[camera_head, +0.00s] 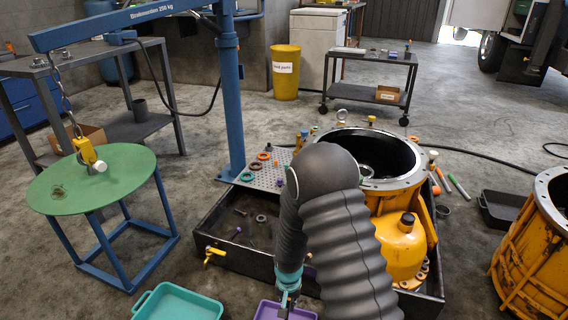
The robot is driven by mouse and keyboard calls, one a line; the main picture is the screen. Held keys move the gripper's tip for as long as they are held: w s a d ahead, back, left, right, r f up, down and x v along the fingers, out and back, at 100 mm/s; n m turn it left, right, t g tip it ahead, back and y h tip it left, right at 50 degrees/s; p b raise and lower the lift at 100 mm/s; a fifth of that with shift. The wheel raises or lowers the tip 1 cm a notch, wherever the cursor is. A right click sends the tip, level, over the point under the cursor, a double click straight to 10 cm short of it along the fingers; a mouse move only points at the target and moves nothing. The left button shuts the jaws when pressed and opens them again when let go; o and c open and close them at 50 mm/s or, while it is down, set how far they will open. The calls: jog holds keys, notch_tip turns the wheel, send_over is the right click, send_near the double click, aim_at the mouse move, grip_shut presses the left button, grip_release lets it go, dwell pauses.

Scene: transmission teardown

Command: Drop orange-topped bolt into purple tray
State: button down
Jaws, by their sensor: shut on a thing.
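My gripper (286,301) points down at the bottom of the view, over the purple tray (263,309). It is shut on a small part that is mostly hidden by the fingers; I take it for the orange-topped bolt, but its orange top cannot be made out. The tray is cut off by the bottom edge of the view, and my arm covers part of the area to its right. I cannot tell how high the gripper is above the tray.
A teal tray (146,300) lies to the left. A green round table (120,170) stands at left. Another yellow housing (530,255) is at right.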

aim_at(288, 306)
jog(key=shift+f+b, duration=1.65)
jog(key=shift+f, duration=1.3)
jog(key=c, duration=1.2)
grip_release()
jog(key=shift+o, duration=0.2)
notch_tip(288, 306, up, 12)
